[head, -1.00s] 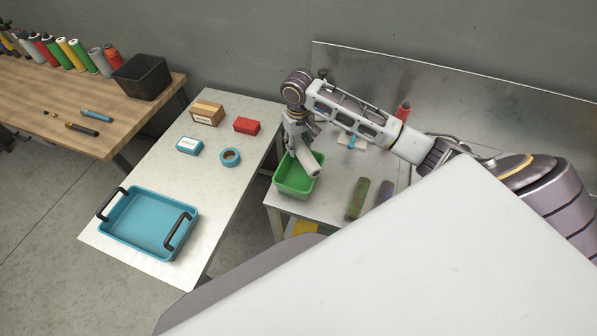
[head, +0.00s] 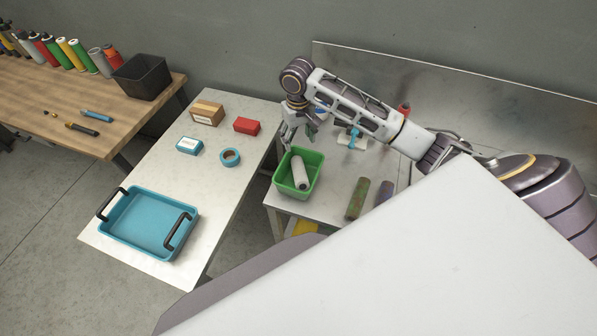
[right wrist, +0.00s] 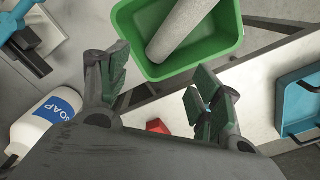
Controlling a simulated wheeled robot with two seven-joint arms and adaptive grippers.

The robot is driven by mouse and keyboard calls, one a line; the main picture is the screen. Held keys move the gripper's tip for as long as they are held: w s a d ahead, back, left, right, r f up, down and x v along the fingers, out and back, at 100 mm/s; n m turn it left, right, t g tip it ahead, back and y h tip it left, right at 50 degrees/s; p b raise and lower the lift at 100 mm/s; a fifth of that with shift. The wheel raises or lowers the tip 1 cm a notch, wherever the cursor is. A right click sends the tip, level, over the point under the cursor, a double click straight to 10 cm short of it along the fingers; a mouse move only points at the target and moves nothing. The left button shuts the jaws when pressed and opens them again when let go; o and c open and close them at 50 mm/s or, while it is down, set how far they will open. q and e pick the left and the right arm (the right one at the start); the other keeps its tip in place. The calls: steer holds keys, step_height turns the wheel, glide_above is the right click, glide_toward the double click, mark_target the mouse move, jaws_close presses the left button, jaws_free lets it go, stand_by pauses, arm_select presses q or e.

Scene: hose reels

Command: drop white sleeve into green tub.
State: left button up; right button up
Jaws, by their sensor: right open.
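The white sleeve (head: 299,171) lies tilted inside the green tub (head: 280,181), leaning along its inner wall. The tub stands at the left end of the metal bench. In the right wrist view the sleeve (right wrist: 184,28) shows in the tub (right wrist: 226,38), clear of the fingers. My right gripper (head: 299,130) is above the far side of the tub, empty. Its two fingers (right wrist: 158,92) are spread wide in the right wrist view. My left gripper is out of view.
A soap bottle (right wrist: 42,122) and a blue-handled tool (head: 353,138) are near my right gripper. Two dark cylinders (head: 357,198) lie right of the tub. The left table holds a blue tray (head: 143,255), tape (head: 230,157) and small boxes (head: 246,125). A white surface covers the lower right.

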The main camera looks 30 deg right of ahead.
step_height(320, 180, up, 9)
stand_by(0.5)
steer(key=shift+s+f, duration=0.1)
steer(key=shift+f, duration=0.1)
stand_by(0.7)
